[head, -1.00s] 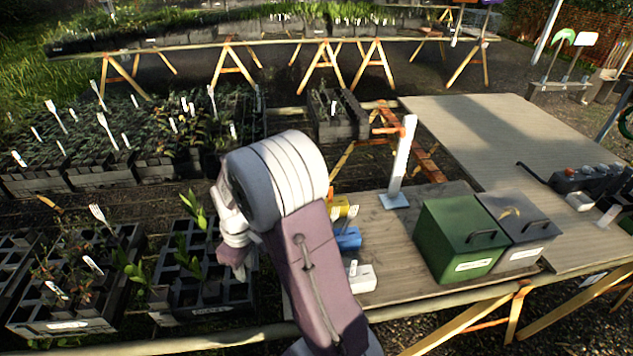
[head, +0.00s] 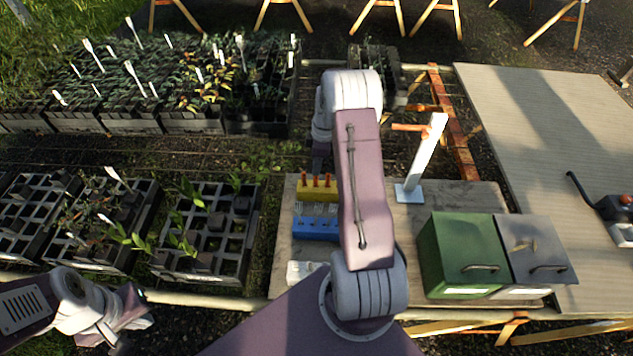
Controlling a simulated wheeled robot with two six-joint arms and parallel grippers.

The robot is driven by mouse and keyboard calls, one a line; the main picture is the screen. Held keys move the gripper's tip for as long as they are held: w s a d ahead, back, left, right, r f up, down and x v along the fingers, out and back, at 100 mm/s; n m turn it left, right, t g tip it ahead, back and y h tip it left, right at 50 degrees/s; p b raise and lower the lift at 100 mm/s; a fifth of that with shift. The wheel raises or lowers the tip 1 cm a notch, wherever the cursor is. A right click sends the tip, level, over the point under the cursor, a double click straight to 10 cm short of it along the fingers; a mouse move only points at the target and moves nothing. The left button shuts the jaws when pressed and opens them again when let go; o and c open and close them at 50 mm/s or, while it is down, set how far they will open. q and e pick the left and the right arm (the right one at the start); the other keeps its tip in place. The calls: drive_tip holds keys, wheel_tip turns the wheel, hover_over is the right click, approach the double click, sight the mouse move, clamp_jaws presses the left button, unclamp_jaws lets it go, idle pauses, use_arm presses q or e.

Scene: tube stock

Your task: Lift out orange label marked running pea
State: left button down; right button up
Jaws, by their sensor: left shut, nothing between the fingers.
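Several small orange upright pieces (head: 316,181) stand in a yellow block (head: 318,195) on the wooden bench. They may be the orange labels; no writing on them is readable. My right arm reaches up across the middle, and its gripper (head: 318,160) points down just behind the yellow block. The gripper is dark and partly hidden by my arm, so its fingers are unclear. My left gripper (head: 122,336) is shut and empty at the lower left, in front of the seedling trays and well away from the block.
A blue block (head: 316,228) and a white block (head: 300,272) stand in front of the yellow one. A white post (head: 425,160), a green box (head: 450,250) and a grey box (head: 530,245) stand to the right. Seedling trays (head: 205,262) fill the left.

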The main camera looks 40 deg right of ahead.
drive_tip(key=p, duration=0.1)
hover_over(316, 184)
wheel_tip(316, 184, down, 5)
drive_tip(key=shift+w, duration=0.1)
clamp_jaws()
idle(1.3)
